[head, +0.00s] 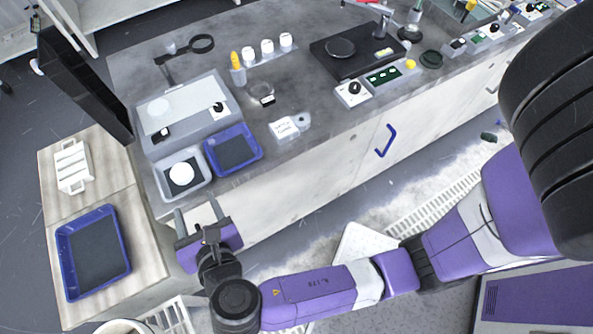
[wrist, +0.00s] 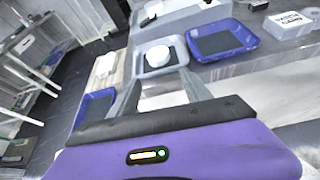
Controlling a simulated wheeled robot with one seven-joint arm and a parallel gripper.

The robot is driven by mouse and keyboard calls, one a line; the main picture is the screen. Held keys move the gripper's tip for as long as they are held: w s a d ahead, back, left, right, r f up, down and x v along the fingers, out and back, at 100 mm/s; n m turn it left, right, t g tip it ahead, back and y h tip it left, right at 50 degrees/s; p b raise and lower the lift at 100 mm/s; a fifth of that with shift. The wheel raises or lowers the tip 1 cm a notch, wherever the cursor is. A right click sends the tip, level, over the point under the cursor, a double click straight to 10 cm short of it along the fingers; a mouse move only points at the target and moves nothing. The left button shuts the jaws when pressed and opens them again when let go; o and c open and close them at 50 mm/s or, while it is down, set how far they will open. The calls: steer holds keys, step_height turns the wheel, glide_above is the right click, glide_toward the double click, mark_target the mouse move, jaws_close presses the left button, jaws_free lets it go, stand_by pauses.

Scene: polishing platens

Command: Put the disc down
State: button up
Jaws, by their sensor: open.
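A white disc (head: 181,173) lies in a small light-grey tray (head: 203,190) at the counter's front left corner. In the wrist view the disc (wrist: 157,54) sits in the same grey tray (wrist: 178,68), beyond my fingertips. My gripper (head: 197,211) is open and empty, just in front of the tray. Its two fingers (wrist: 160,78) point toward the tray, apart from the disc.
A blue tray (head: 257,154) stands right of the grey tray. Another blue tray (head: 124,270) and a white rack (head: 72,166) are on the lower wooden bench at left. A dark upright panel (head: 85,85) stands behind. A small labelled white box (head: 284,129) is farther right.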

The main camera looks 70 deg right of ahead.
steer(key=s+d+f+m+y, duration=0.1)
steer(key=s+f+m+y, duration=0.25)
steer(key=s+m, duration=0.3)
steer(key=s+d+f+m+y, duration=0.1)
steer(key=s+f+m+y, duration=0.1)
steer(key=s+m+y, duration=0.35)
steer(key=s+d+r+m+t+h, duration=0.1)
steer(key=s+d+r+m+t, duration=0.1)
steer(key=s+r+m, duration=0.4)
steer(key=s+d+r+m+t, duration=0.2)
steer(key=s+r+m, duration=0.4)
steer(key=r+m, duration=0.3)
steer(key=shift+s+d+m+h, duration=0.15)
steer(key=shift+d+m+h, duration=0.25)
steer(key=shift+m, duration=0.2)
steer(key=shift+r, duration=0.15)
